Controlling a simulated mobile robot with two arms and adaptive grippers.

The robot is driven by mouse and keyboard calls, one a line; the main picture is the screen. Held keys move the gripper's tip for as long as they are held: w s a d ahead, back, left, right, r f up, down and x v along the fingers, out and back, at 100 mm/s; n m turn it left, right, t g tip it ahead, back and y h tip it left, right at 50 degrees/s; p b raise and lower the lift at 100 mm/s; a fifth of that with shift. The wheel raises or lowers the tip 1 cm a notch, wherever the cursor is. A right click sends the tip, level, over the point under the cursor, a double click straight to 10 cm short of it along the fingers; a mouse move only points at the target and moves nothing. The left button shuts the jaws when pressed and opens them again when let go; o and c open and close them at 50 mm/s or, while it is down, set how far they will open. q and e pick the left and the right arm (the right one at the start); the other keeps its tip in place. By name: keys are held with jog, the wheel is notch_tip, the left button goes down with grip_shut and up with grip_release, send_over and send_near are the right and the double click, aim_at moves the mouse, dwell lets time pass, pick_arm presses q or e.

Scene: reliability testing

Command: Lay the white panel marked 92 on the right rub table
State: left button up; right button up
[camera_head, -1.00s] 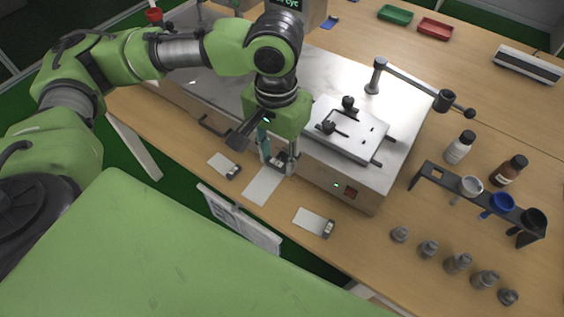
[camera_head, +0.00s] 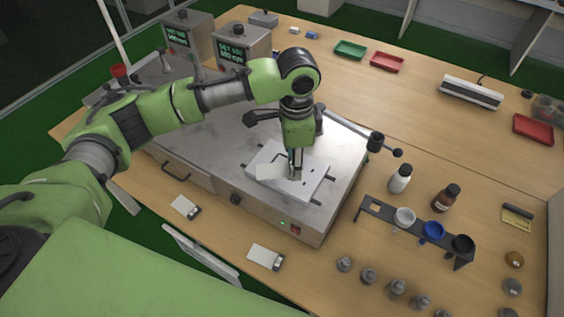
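My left gripper (camera_head: 296,174) is over the right rub table (camera_head: 312,185), a white plate on the steel machine. It appears shut on the end of a white panel (camera_head: 270,172), which extends left from the fingers over the plate. Whether the panel touches the plate or hovers just above it, I cannot tell. The number on the panel is not readable. The gripper and wrist hide part of the plate. My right gripper is not in view.
Two other white panels (camera_head: 182,206) (camera_head: 262,256) lie on the wooden bench in front of the machine. A black rack (camera_head: 418,228) with cups, two bottles (camera_head: 401,178) (camera_head: 446,197) and several grey weights stand at right. A jointed bar (camera_head: 350,125) rises behind the plate.

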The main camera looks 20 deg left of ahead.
pick_arm(q)
jog(key=w+m+p, duration=0.1)
jog(key=m, duration=0.1)
jog(key=w+d+m+p, duration=0.1)
jog(key=m+p, duration=0.1)
jog(key=w+d+m+p, duration=0.1)
jog(key=m, duration=0.2)
jog(key=shift+w+p, duration=0.3)
jog(key=shift+p, duration=0.1)
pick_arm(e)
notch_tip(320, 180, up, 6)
pick_arm(q)
jog(key=shift+f+b, duration=0.3)
jog(key=shift+f, duration=0.1)
notch_tip(320, 180, down, 3)
jog(key=b, duration=0.4)
jog(key=shift+f, duration=0.1)
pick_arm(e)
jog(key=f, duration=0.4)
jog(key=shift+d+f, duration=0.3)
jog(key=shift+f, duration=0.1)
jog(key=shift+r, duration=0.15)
pick_arm(q)
jog(key=shift+p, duration=0.6)
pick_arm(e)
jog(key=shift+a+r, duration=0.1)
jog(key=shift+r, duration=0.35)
